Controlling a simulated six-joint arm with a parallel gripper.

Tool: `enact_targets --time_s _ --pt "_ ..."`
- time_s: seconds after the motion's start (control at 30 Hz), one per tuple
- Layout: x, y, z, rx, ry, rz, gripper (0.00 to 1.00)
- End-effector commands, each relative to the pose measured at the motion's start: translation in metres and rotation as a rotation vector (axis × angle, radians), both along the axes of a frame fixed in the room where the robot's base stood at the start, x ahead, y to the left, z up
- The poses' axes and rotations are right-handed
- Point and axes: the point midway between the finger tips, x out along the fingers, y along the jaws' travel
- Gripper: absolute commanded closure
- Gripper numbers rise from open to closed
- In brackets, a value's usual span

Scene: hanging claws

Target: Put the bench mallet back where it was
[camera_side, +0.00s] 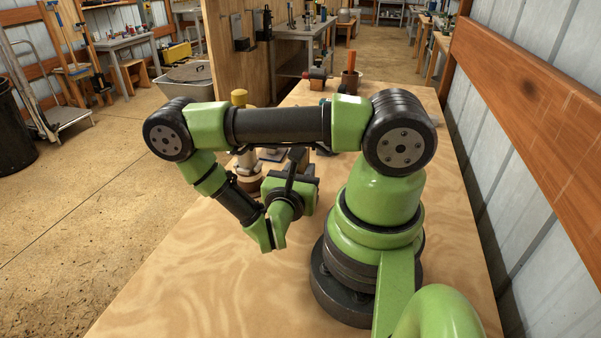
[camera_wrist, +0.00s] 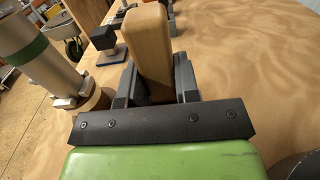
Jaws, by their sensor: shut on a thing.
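In the wrist view my gripper (camera_wrist: 155,82) is shut on a pale wooden piece with a squared, rounded end, which I take to be the bench mallet (camera_wrist: 150,35). The wood stands up between the two dark fingers. Its lower part is hidden by the gripper, so I cannot tell whether it touches the table. In the side view my gripper (camera_side: 302,165) is low over the bench, mostly behind my wrist, and the mallet cannot be made out there. No place for the mallet is clearly visible.
A metal cylinder with a green band (camera_wrist: 35,55) stands on a wooden base close to the left of my gripper. A dark block on a blue base (camera_wrist: 107,42) is beyond it. The near bench top (camera_side: 170,285) is clear.

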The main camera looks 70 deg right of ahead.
Motion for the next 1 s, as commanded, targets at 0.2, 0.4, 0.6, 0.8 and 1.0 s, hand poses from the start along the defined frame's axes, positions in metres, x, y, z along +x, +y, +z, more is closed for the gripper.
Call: enact_targets --time_s 0.2,0.4,0.6,0.8,1.0 --pt "0.000 0.000 -0.001 -0.002 -0.001 -0.001 1.00" --pt "0.000 0.000 -0.005 0.000 0.000 -0.001 0.68" --pt "0.000 0.000 -0.004 0.000 0.000 -0.001 0.45" --pt "0.000 0.000 -0.003 0.000 0.000 -0.001 0.45" --pt "0.002 0.012 -0.001 -0.002 0.000 0.007 0.45"
